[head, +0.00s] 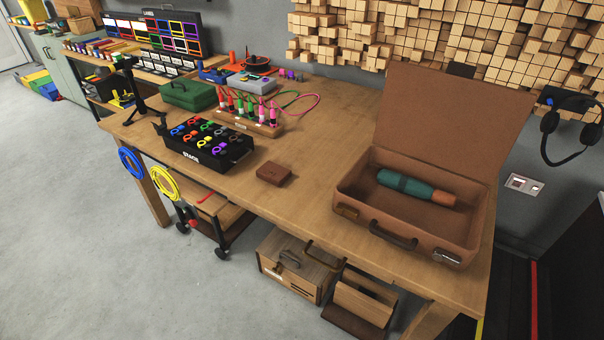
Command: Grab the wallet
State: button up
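A small brown wallet (274,174) lies flat on the wooden table (310,132), near the middle of its front part. It sits between the black stage box and the open brown suitcase, apart from both. Its top and front side show, and nothing covers it. My gripper is not in this view.
An open brown suitcase (345,210) holding a teal bottle (405,184) stands on the right. A black box (190,156) with colored rings, a cable block (238,122) and a green case (187,96) stand left. Wooden boxes (290,270) sit below. Grey floor (90,250) is open at left.

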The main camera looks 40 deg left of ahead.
aim_at(271, 172)
jog(key=u, duration=0.45)
jog(key=i, duration=0.15)
jog(key=u, duration=1.3)
jog(key=k, duration=0.45)
jog(key=u, duration=1.1)
jog(key=i, duration=0.65)
jog(key=z, duration=0.85)
jog(key=i, duration=0.55)
jog(key=z, duration=0.7)
